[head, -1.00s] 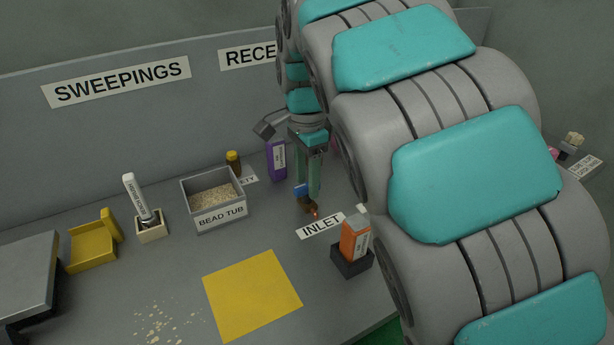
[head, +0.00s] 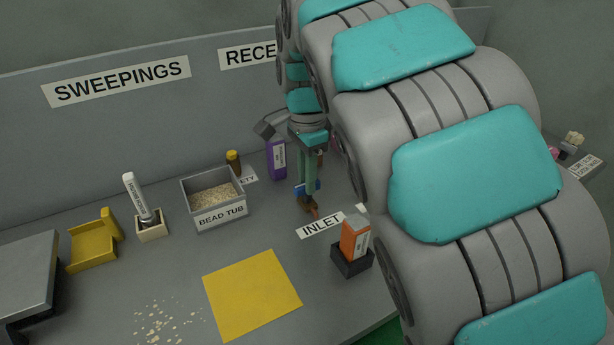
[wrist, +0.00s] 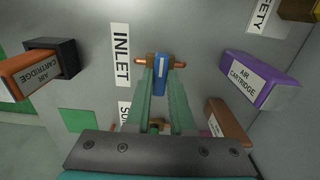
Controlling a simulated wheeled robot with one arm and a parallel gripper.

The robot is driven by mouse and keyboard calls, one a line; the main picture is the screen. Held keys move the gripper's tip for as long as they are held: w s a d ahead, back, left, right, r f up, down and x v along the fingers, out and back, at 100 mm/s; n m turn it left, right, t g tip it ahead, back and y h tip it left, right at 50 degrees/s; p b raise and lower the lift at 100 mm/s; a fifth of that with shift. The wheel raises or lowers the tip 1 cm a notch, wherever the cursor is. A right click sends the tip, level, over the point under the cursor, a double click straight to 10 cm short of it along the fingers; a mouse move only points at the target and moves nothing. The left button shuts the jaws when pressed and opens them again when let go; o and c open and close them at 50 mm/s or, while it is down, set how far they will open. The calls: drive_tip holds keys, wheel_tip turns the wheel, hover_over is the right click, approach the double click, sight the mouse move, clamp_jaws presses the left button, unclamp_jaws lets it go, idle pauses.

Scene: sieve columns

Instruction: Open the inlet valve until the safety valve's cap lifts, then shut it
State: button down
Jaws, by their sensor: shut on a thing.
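The inlet valve is a small brass body (head: 308,203) with a blue handle (head: 309,187), standing behind the INLET label. In the wrist view the blue handle (wrist: 161,68) lies between my fingertips, above the brass body (wrist: 178,64) with its copper pipe ends. My gripper (head: 310,182) points down and is shut on the blue handle. The safety valve (head: 233,161), brown with a yellow cap, stands at the back beside a partly hidden label ending in "ETY". Its cap appears seated, but it is small in view. In the wrist view, it is cut off at the top right (wrist: 300,10).
A purple air cartridge (head: 277,160) stands close left of my gripper. An orange cartridge (head: 355,238) sits in a dark holder (head: 351,262) at front right. The bead tub (head: 221,216) is to the left. A yellow mat (head: 252,295) lies bare in front.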

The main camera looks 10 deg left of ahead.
drive_tip(key=shift+n, duration=0.4)
drive_tip(key=n+b, duration=0.1)
drive_tip(key=n, duration=0.2)
drive_tip(key=shift+n, duration=0.4)
drive_tip(key=n+b, duration=0.1)
drive_tip(key=n, duration=0.3)
drive_tip(key=shift+n+b, duration=0.3)
drive_tip(key=shift+b, duration=0.1)
drive_tip(key=n+b, duration=0.1)
drive_tip(key=n, duration=0.3)
drive_tip(key=shift+n, duration=2.1)
drive_tip(key=shift+r, duration=0.1)
drive_tip(key=c, duration=0.8)
unclamp_jaws()
